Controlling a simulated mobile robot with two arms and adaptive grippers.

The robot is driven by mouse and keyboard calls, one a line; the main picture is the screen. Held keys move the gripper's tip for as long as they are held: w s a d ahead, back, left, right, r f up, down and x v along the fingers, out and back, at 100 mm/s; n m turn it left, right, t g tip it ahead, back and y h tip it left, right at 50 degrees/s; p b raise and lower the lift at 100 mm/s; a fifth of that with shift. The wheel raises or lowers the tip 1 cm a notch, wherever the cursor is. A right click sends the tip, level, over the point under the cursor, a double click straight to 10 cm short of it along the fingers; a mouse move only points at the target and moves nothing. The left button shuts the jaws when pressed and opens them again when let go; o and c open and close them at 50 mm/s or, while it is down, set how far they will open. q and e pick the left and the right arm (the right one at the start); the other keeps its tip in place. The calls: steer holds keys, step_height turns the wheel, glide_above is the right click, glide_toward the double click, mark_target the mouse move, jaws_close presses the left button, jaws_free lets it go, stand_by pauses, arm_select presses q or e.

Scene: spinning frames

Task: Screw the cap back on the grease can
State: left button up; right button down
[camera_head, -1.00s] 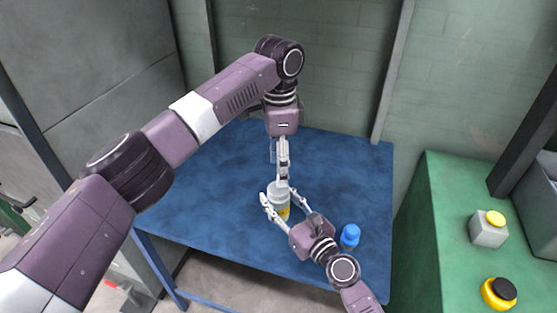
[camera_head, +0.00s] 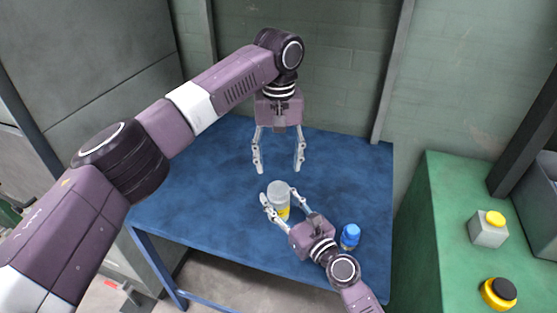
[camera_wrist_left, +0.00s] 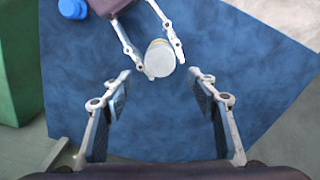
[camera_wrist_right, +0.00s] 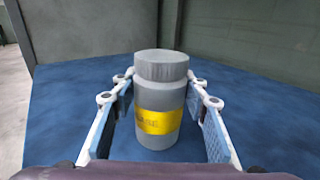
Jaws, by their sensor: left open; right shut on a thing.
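The grease can (camera_head: 283,211) is a grey can with a yellow label, upright on the blue table. In the right wrist view the can (camera_wrist_right: 160,100) has its grey cap (camera_wrist_right: 161,65) sitting on top; the cap (camera_wrist_left: 161,56) also shows from above in the left wrist view. My right gripper (camera_head: 277,196) is shut on the can, one finger on each side of it. My left gripper (camera_head: 278,170) is open and empty above and behind the can, pointing down, its fingers spread wide and apart from the cap. I cannot tell how tight the cap is.
A small blue-capped bottle (camera_head: 350,236) stands on the blue table (camera_head: 190,190), right of my right gripper. A green table (camera_head: 420,250) at the right holds a grey box with a yellow button (camera_head: 488,230) and a yellow-and-black round item (camera_head: 498,293). The table's back and left are clear.

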mark_target(278, 188)
stand_by(0.3)
arm_select(q)
steer(key=shift+f, duration=4.05)
steer(key=shift+c, duration=0.2)
steer(key=c, duration=1.2)
steer(key=m, duration=0.5)
steer(key=shift+m, duration=0.4)
steer(key=m, duration=0.5)
steer(key=shift+m, duration=0.3)
steer(key=o, duration=1.3)
steer(key=shift+r, duration=0.1)
